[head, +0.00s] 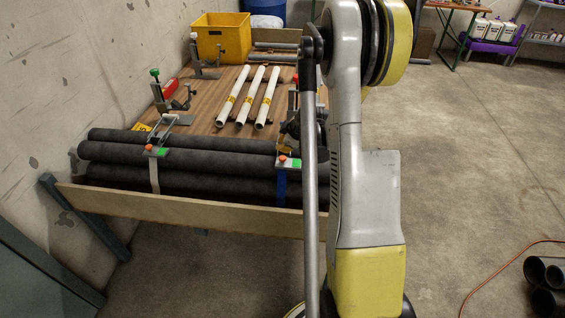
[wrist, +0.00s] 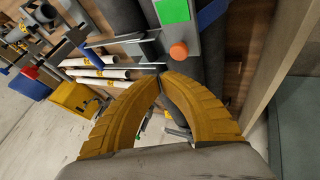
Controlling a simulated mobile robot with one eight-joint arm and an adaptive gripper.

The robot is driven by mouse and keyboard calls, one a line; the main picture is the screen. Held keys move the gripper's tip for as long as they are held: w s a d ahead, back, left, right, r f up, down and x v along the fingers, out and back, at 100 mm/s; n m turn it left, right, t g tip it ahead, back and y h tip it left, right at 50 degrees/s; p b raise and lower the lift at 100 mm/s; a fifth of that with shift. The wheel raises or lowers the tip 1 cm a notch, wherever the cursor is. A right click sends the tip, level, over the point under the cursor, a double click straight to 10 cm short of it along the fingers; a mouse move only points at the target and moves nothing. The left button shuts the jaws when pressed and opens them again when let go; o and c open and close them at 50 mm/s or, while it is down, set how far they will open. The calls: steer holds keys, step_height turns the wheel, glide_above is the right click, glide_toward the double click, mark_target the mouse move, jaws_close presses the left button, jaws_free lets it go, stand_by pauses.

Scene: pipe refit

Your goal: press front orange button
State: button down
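Two strap buckles with a green patch and an orange button sit on the bundle of dark pipes (head: 200,160). One orange button (head: 148,148) is on the pale strap at the left. The other orange button (head: 282,158) is on the blue strap at the right; it is large in the wrist view (wrist: 179,51), beside the green patch (wrist: 173,11). My gripper (wrist: 161,73) has yellow ribbed fingers with tips together and nothing visible between them. The fingertips are just below and left of that button in the wrist view, seemingly apart from it.
A wooden board (head: 170,208) edges the table's front. A yellow crate (head: 222,38) stands at the back. The concrete floor (head: 470,150) on the right is mostly clear.

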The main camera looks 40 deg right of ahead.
steer(key=shift+f+b, duration=0.55)
steer(key=shift+f, duration=0.5)
stand_by(0.6)
steer(key=shift+f+b, duration=0.4)
steer(key=shift+b, duration=0.05)
steer(key=shift+f+b, duration=0.55)
steer(key=shift+f, duration=0.05)
stand_by(0.6)
steer(key=shift+r, duration=0.15)
steer(key=shift+r+p, duration=0.65)
steer(key=shift+r, duration=0.2)
steer(key=shift+r+p, duration=1.65)
steer(key=shift+r, duration=0.95)
